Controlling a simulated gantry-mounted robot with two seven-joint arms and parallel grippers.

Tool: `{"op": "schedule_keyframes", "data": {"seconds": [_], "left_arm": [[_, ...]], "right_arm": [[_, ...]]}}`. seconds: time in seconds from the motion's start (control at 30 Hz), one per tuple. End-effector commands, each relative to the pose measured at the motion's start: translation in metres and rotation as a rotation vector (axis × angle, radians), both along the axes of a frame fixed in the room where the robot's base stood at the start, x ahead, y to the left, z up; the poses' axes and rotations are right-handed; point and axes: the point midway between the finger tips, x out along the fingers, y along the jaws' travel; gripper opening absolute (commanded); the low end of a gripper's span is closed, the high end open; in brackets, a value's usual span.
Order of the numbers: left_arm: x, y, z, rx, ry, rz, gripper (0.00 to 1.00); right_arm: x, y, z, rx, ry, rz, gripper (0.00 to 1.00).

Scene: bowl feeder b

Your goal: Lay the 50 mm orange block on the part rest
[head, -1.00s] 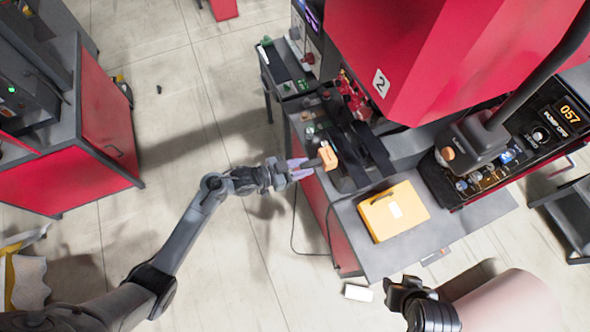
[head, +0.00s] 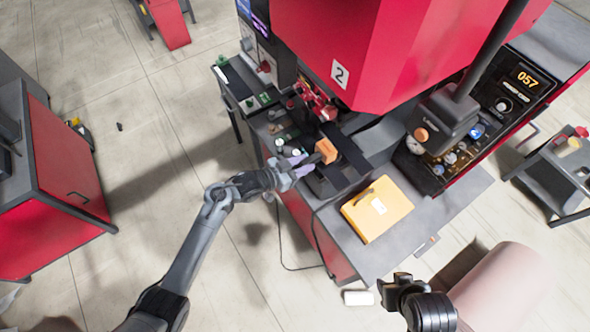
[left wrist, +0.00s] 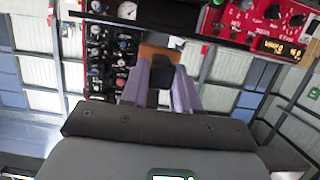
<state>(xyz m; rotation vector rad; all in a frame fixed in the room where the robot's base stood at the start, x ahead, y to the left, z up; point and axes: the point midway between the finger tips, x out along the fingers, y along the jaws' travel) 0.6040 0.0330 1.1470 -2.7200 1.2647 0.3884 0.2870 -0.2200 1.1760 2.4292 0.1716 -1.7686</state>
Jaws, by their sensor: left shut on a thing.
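My left gripper (head: 297,168) reaches in from the left in the head view, at the near left edge of the grey bench. It is shut on the orange block (head: 326,150), which sits at the fingertips over dark fixtures. In the left wrist view the orange block (left wrist: 160,53) shows beyond the purple-grey fingers (left wrist: 162,85). I cannot tell whether the block touches anything below it. The part rest cannot be made out for certain among the dark parts near the block. My right gripper (head: 395,288) is at the lower right, away from the bench; its fingers do not show clearly.
A yellow case (head: 377,209) lies on the bench to the right of the block. A large red machine (head: 370,50) marked 2 overhangs the back. A control panel (head: 500,100) stands at the right. Small bottles and red fittings (head: 315,100) crowd the bench behind the gripper.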

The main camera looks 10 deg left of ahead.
Motion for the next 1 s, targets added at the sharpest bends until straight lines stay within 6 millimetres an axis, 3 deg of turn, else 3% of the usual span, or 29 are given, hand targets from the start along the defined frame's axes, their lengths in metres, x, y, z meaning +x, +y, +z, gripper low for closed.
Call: {"op": "schedule_keyframes", "data": {"seconds": [0.4,1.0], "left_arm": [[0.022,-0.025,0.001,-0.003,-0.005,-0.001,0.00],[0.027,-0.031,0.002,-0.002,-0.004,0.000,0.00]], "right_arm": [[0.000,0.001,-0.019,0.003,0.000,-0.002,0.43],[0.000,0.002,-0.023,0.010,0.001,-0.006,0.43]]}}
